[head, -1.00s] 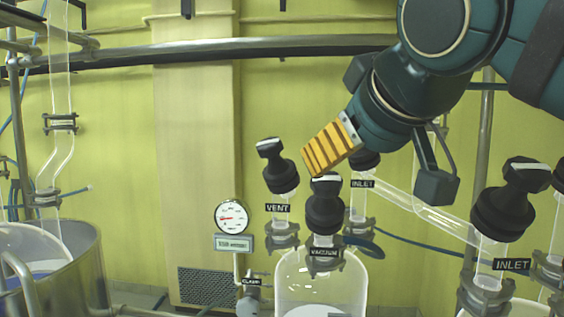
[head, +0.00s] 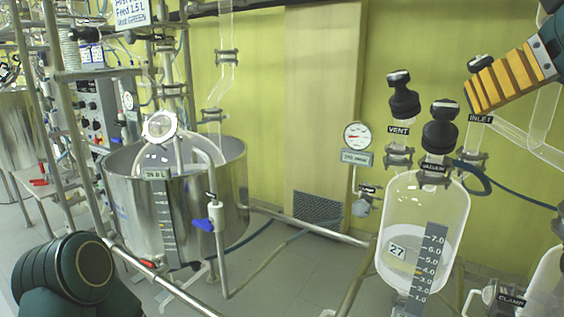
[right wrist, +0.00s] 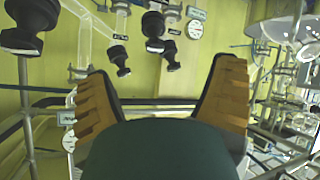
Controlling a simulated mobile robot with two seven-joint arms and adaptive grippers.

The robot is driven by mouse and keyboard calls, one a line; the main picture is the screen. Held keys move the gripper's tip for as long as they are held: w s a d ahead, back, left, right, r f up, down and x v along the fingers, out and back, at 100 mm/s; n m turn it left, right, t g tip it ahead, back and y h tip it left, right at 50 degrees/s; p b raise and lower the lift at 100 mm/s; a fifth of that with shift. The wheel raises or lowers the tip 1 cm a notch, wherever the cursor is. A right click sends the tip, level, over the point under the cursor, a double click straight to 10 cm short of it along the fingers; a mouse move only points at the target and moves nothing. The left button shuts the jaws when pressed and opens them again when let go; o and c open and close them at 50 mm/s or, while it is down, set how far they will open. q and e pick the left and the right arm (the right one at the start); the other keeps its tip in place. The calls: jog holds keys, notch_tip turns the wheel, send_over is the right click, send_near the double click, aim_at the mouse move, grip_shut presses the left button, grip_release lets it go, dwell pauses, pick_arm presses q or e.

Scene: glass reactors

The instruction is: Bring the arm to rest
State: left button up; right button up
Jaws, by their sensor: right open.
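My right gripper (head: 490,85) shows at the upper right of the head view, its orange ribbed fingers beside the black vacuum valve knob (head: 440,128) and above the inlet label (head: 481,118). In the right wrist view my right gripper (right wrist: 162,82) is open, its two fingers wide apart with nothing between them. Several black valve knobs show upside down beyond the fingers, such as one knob (right wrist: 119,60). A dark rounded part of my arm is at the lower left of the head view; my left gripper is not seen.
A glass vessel (head: 440,205) marked 27 stands below the vacuum valve. The vent knob (head: 403,100) and a pressure gauge (head: 357,136) are to its left. A steel tank (head: 232,190) stands left of centre. Pipes run low across the floor (head: 285,275).

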jog(key=w+f+n+g+y, duration=0.1)
jog(key=w+f+g+y, duration=0.15)
jog(key=w+f, duration=1.2)
jog(key=w+a+f+g+y, duration=0.1)
jog(key=w+a+f+y, duration=0.15)
jog(key=f, duration=0.85)
jog(key=w+a+f+g+y, duration=0.1)
jog(key=w+a+f, duration=0.3)
jog(key=f, duration=0.6)
jog(key=s+a+f+m+g, duration=0.15)
jog(key=s+f, duration=0.25)
jog(key=f, duration=0.6)
jog(key=s+a+f+g+y, duration=0.1)
jog(key=s+a+f, duration=0.25)
jog(key=f, duration=0.65)
jog(key=s+a+f+m+g, duration=0.15)
jog(key=s+f, duration=0.25)
jog(key=f, duration=0.6)
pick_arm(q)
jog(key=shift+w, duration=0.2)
pick_arm(e)
jog(key=s+a+f+g, duration=0.1)
jog(key=s+f, duration=0.7)
jog(key=s, duration=0.1)
jog(key=shift+s+a, duration=0.25)
jog(key=shift+a, duration=0.15)
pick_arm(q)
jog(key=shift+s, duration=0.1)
pick_arm(e)
jog(key=shift+a, duration=0.1)
